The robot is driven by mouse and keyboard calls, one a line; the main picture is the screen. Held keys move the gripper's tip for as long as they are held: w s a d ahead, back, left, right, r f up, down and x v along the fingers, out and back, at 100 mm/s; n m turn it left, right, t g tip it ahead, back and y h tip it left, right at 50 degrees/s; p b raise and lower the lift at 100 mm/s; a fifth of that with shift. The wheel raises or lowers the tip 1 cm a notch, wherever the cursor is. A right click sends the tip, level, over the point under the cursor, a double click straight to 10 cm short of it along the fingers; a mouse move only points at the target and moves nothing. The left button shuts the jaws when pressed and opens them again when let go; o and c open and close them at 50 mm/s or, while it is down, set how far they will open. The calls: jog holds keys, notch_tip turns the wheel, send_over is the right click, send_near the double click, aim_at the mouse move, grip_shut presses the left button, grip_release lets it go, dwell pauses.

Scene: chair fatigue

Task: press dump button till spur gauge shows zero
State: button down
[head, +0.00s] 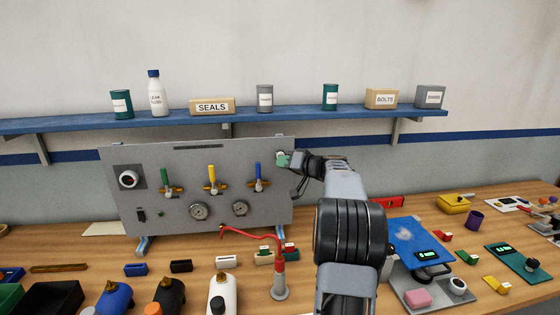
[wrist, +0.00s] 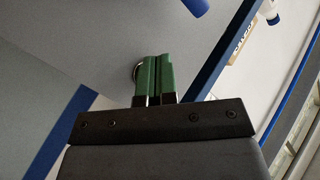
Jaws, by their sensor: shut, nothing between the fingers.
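A grey upright panel (head: 180,208) stands at the back of the bench. My gripper (head: 283,160) is at the panel's upper right corner, with its green fingers closed together. In the wrist view, the shut fingers (wrist: 155,75) point at the panel face and overlap a round, pale-rimmed fitting (wrist: 137,70), probably the dump button. The fingers hide most of it, so I cannot tell whether they touch it or press it in. Two round gauges, a left one (head: 198,211) and a right one (head: 240,208), sit low on the panel. Their labels and needles are too small to read.
Green (head: 165,178), yellow (head: 211,174) and blue (head: 258,172) valve handles stand across the panel, left of my gripper. A shelf (head: 180,115) with cans and boxes runs above. A red hose (head: 250,235) and several bottles are in front; the bench is cluttered.

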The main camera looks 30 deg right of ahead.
jog(key=shift+s, duration=0.1)
jog(key=shift+s+a+b, duration=0.35)
jog(key=shift+s+b, duration=0.4)
jog(key=shift+b, duration=0.15)
jog(key=shift+s+a+b, duration=0.4)
jog(key=shift+s+b, duration=0.3)
jog(key=shift+b, duration=0.15)
jog(key=shift+s+a+b, duration=0.35)
jog(key=shift+s+b, duration=0.4)
jog(key=shift+b, duration=0.15)
jog(key=s+a+f+n+g, duration=0.1)
jog(key=s+a+f+g, duration=0.25)
jog(key=a, duration=0.55)
jog(key=s+a+f+g, duration=0.25)
jog(key=a+f, duration=0.25)
jog(key=a, duration=0.4)
jog(key=s+a+f+g+h, duration=0.1)
jog(key=s+a+f+g, duration=0.1)
jog(key=s+f, duration=0.2)
jog(key=s+a+f+n+g+h, duration=0.1)
jog(key=s+a+f+g+h, duration=0.1)
jog(key=s, duration=0.5)
jog(key=s+a+f+n+g+h, duration=0.1)
jog(key=s+a+f+h, duration=0.1)
jog(key=s+a+f, duration=0.2)
notch_tip(320, 180, down, 2)
jog(key=shift+s+a+f+g, duration=0.15)
jog(key=shift+s+a+g, duration=0.2)
jog(key=shift+s, duration=0.65)
jog(key=shift+d, duration=0.1)
